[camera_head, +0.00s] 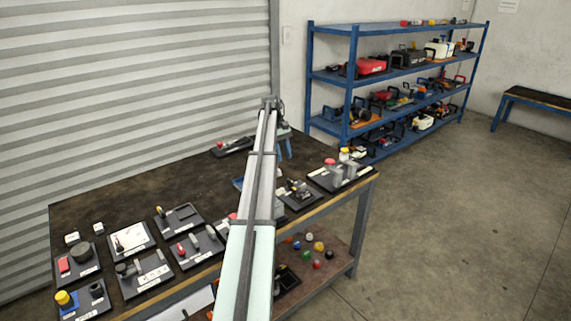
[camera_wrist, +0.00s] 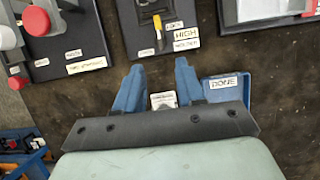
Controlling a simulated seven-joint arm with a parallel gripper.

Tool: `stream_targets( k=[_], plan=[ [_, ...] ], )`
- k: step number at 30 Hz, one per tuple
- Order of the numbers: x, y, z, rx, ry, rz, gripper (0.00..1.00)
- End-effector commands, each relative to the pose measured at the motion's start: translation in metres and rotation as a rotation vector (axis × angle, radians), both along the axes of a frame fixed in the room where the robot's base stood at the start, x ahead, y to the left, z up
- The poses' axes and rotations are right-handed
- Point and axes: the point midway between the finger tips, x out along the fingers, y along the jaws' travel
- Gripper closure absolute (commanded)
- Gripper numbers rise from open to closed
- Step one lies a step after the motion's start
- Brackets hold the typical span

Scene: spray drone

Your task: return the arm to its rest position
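My arm (camera_head: 257,180) reaches out from the bottom middle of the head view, over the workbench (camera_head: 120,200). My gripper (camera_head: 286,148) hangs above the far part of the bench with its blue fingers pointing down. In the wrist view the two fingers of my gripper (camera_wrist: 158,68) stand apart. A small pale labelled piece (camera_wrist: 163,100) shows between them; I cannot tell its height, and nothing looks clamped. A blue tray (camera_wrist: 218,96) with a DONE label lies just right of the fingers.
A dark board (camera_wrist: 155,40) with a yellow-tipped lever lies beyond the fingers. A board (camera_wrist: 60,62) with red and white knobs is at upper left. Several boards with parts, such as one with a yellow knob (camera_head: 95,309), cover the near bench. Blue shelving (camera_head: 352,75) stands behind.

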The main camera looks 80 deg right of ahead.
Motion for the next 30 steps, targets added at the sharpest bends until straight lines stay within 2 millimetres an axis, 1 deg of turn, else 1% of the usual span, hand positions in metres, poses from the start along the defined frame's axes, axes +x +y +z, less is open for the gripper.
stream_targets(
  k=[3,6,23,26,29,30],
  plan=[
    [0.002,-0.002,0.007,0.000,0.000,0.000,0.62],
    [0.003,-0.003,0.010,0.000,0.000,0.000,0.62],
    [0.004,-0.003,0.010,-0.001,0.000,0.000,0.62],
    [0.015,-0.003,0.008,-0.010,-0.004,0.006,0.62],
    [0.045,-0.002,0.002,-0.035,-0.018,0.019,0.62],
    [0.064,-0.001,-0.001,-0.052,-0.028,0.027,0.62]
  ],
)
